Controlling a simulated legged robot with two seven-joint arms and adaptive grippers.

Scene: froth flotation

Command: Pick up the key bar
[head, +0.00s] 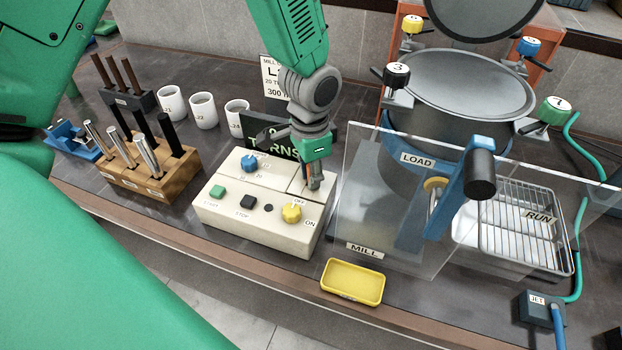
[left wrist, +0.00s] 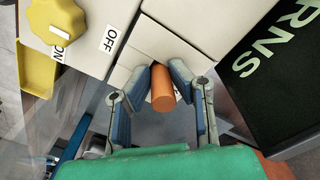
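An orange bar (left wrist: 162,88), which I take to be the key bar, stands between the two fingers of my left gripper (left wrist: 158,70). Its round near end faces the left wrist camera, and its far end runs down toward the cream control box (left wrist: 135,50). In the head view my left gripper (head: 314,184) points down at the back right part of the cream control box (head: 262,232), and only a little orange shows at its tips. The fingertips are close on both sides of the bar; whether they touch it is unclear. My right gripper is not in view.
A clear panel (head: 385,255) marked MILL stands right of the box. A yellow tray (head: 352,298) lies in front. A dark sign (head: 325,135) is behind the gripper. A wooden rack (head: 150,184) and white cups (head: 203,110) are left; a blue lever (head: 450,190) is right.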

